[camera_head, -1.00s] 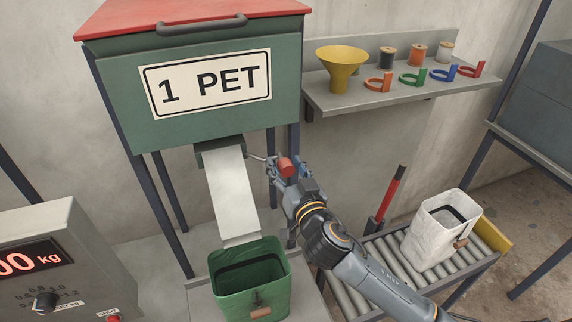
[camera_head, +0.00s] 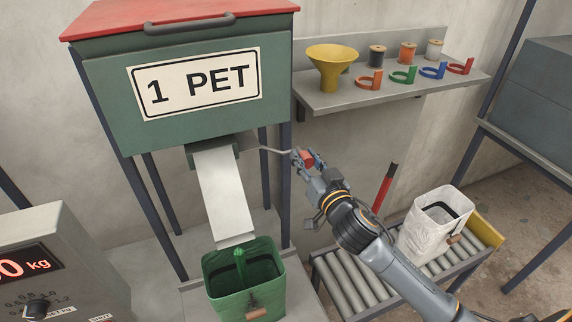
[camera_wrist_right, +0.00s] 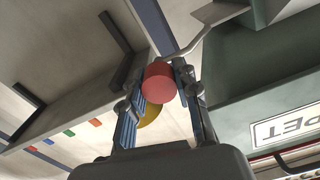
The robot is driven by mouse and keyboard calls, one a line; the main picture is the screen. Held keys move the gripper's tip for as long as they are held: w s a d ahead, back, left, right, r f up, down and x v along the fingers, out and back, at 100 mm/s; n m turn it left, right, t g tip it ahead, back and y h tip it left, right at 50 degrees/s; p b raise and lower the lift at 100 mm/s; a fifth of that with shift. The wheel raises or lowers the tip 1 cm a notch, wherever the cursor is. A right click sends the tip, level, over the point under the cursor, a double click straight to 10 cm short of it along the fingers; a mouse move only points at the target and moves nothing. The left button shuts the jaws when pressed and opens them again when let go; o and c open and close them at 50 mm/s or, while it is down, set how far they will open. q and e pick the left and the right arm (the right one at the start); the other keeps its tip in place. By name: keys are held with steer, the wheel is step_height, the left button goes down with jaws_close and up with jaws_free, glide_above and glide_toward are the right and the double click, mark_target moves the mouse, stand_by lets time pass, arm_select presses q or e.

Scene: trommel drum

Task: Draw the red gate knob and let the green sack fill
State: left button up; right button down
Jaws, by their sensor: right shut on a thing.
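The red gate knob (camera_head: 307,159) sits at the end of a bent grey rod (camera_head: 272,150) reaching right from the green bin's outlet. My right gripper (camera_head: 309,162) is shut on the knob; the right wrist view also shows the red knob (camera_wrist_right: 158,82) between its fingers. The green sack (camera_head: 245,292) stands open under the white chute (camera_head: 222,195). How full the sack is cannot be seen. My left gripper is not in view.
The green bin marked 1 PET (camera_head: 194,85) stands on dark legs. A scale box (camera_head: 50,262) is at lower left, its display partly cut off. A shelf (camera_head: 390,92) holds a yellow funnel (camera_head: 332,68), spools and coloured clips. A white sack (camera_head: 432,228) stands on a roller conveyor (camera_head: 345,283).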

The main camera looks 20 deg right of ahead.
steer(key=shift+d, duration=0.55)
steer(key=c, duration=1)
jaws_free()
steer(key=shift+a, duration=0.1)
steer(key=s, duration=1.2)
steer(key=shift+d, duration=0.2)
